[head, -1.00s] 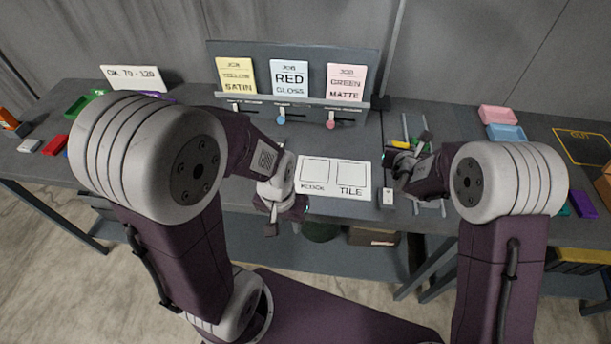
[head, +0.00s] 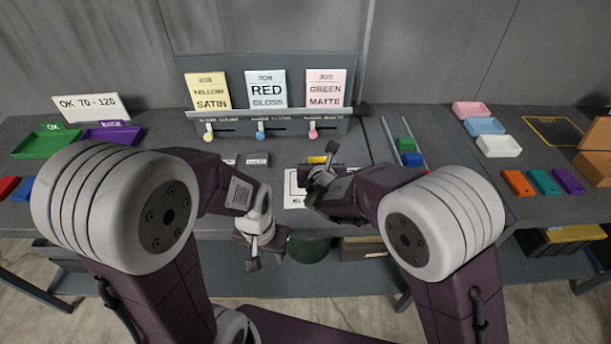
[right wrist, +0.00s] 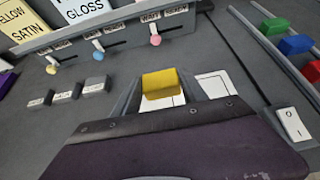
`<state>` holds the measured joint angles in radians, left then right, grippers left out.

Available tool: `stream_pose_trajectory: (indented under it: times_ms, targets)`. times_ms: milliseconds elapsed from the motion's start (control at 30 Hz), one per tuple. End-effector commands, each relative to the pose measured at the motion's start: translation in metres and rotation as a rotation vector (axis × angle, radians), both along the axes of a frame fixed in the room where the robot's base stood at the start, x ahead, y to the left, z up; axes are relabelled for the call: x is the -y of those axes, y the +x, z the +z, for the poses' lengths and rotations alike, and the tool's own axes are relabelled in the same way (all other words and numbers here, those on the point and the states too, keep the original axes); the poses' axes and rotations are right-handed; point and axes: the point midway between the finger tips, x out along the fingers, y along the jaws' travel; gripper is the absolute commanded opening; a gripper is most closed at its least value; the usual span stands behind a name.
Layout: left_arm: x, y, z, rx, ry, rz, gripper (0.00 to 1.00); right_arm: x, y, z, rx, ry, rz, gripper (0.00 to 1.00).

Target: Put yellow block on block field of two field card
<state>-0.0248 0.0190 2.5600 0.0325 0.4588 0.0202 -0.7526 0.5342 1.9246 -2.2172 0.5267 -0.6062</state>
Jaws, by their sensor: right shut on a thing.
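The yellow block (head: 317,160) is held in my right gripper (head: 325,172), which is shut on it. In the right wrist view the yellow block (right wrist: 160,82) shows between the fingers, in front of one white field of the two field card (right wrist: 212,88). Whether it touches the card cannot be told. In the head view the two field card (head: 291,201) is mostly hidden behind my right gripper and arm; part of its block field shows at the left. My left gripper (head: 252,259) hangs at the table's front edge, away from the card; its jaw opening is unclear.
A rail with a green block (head: 405,145) and a blue block (head: 412,159) stands right of the card. A rack with job cards and sliders (head: 260,124) is behind. A white switch box (right wrist: 293,124) lies right of the card. Small labelled blocks (right wrist: 66,91) lie left.

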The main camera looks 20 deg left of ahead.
Motion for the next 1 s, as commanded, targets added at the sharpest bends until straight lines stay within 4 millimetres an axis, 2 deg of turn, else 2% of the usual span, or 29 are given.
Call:
stream_pose_trajectory:
  times_ms: [33,100,200,333,500,600,1000]
  targets:
    - [0.0,0.0,0.006,0.0,0.0,0.0,0.36,-0.013,-0.003,-0.005,-0.001,-0.002,0.003,0.0]
    - [0.0,0.0,0.008,0.0,0.0,0.0,0.36,-0.024,-0.005,-0.013,-0.001,0.0,0.002,0.0]
    - [0.0,0.0,0.009,0.0,0.0,0.0,0.36,-0.033,-0.007,-0.019,0.001,0.0,0.0,0.0]
    - [0.0,0.0,0.008,0.0,0.0,0.0,0.36,-0.034,-0.007,-0.023,0.0,0.0,-0.001,0.0]
    - [0.0,0.0,0.006,0.0,0.0,0.0,0.36,-0.033,-0.007,-0.052,-0.001,-0.002,-0.001,0.0]
    - [0.0,0.0,0.006,0.0,0.0,0.0,0.36,-0.034,-0.007,-0.061,0.0,0.0,-0.002,0.0]
    - [0.0,0.0,-0.001,0.0,0.0,0.0,0.36,-0.034,-0.006,-0.066,0.002,0.002,-0.002,0.0]
